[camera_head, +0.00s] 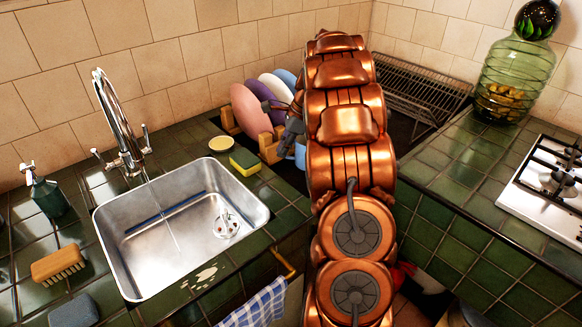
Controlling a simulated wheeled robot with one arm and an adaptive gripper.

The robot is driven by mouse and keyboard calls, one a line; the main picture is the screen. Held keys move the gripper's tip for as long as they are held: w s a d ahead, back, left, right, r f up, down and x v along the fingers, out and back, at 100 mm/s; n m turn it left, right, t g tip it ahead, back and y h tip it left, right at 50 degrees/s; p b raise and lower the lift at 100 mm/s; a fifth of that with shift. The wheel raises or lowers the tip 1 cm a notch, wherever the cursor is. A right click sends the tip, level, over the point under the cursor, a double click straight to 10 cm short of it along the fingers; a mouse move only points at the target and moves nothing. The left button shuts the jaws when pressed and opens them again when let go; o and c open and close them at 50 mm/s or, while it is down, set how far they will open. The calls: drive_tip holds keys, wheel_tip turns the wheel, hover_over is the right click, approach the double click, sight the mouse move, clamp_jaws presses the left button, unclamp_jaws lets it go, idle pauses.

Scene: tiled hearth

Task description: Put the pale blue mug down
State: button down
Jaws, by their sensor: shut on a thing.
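The pale blue mug (300,154) shows only in part, just left of my copper-coloured arm, which hides the rest of it. My gripper (290,132) is at the mug, beside the wooden plate rack (270,150). The gripper is shut on the mug, though its fingertips are small and partly hidden. I cannot tell whether the mug touches the counter.
Pink, purple, white and blue plates (250,110) stand in the rack. A yellow sponge (244,161) and a small round dish (221,144) lie near the steel sink (180,230). A wire rack (425,85) stands behind my arm. Green tiles at right (450,165) are clear.

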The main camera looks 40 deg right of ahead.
sight(299, 137)
drive_tip(key=shift+f, duration=3.8)
drive_tip(key=c, duration=1.2)
unclamp_jaws()
drive_tip(key=shift+f, duration=0.1)
drive_tip(key=v, duration=1.2)
